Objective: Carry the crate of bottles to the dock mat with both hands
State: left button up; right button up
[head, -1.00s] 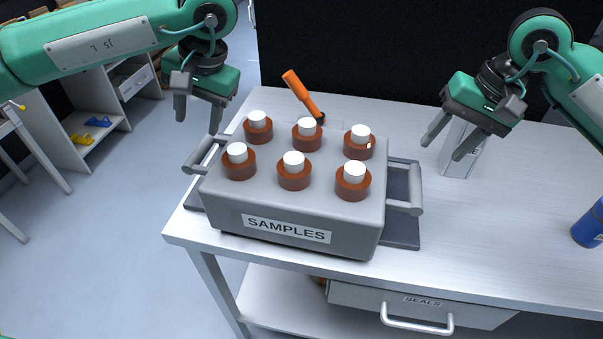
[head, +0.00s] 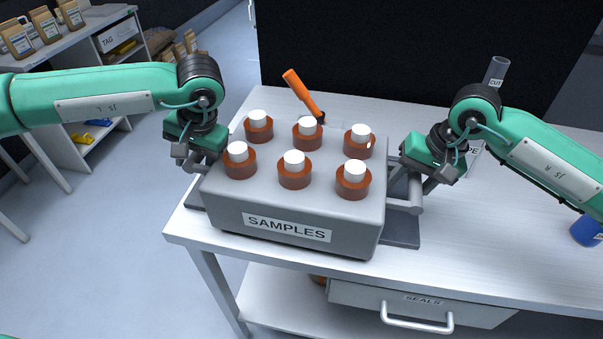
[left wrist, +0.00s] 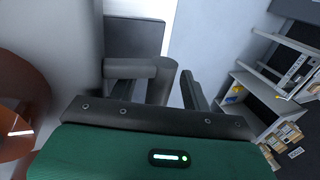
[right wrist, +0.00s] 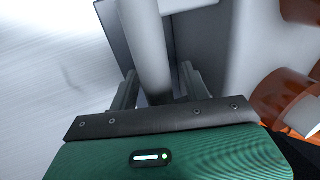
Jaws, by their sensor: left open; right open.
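The grey crate (head: 287,215), labelled SAMPLES, stands on the white bench and holds several brown bottles (head: 294,176) with white caps. A dark grey mat (head: 404,232) lies under it; I cannot tell whether this is the dock mat. My left gripper (head: 190,163) is open at the crate's left handle, partly hiding it; in the left wrist view the left handle (left wrist: 140,68) reaches between the fingers. My right gripper (head: 412,184) is open at the right handle (head: 415,197); in the right wrist view that bar (right wrist: 147,45) runs between the fingers.
An orange-handled tool (head: 301,92) lies just behind the crate. A grey tube (head: 495,72) stands at the back right, and a blue object (head: 588,230) is at the right. A SEALS drawer (head: 420,305) hangs below the bench. Bench space right of the crate is mostly clear.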

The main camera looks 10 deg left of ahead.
pick_arm(q)
grip_shut()
pick_arm(e)
grip_shut()
pick_arm(q)
jog(key=shift+r, duration=0.1)
dwell(0.9)
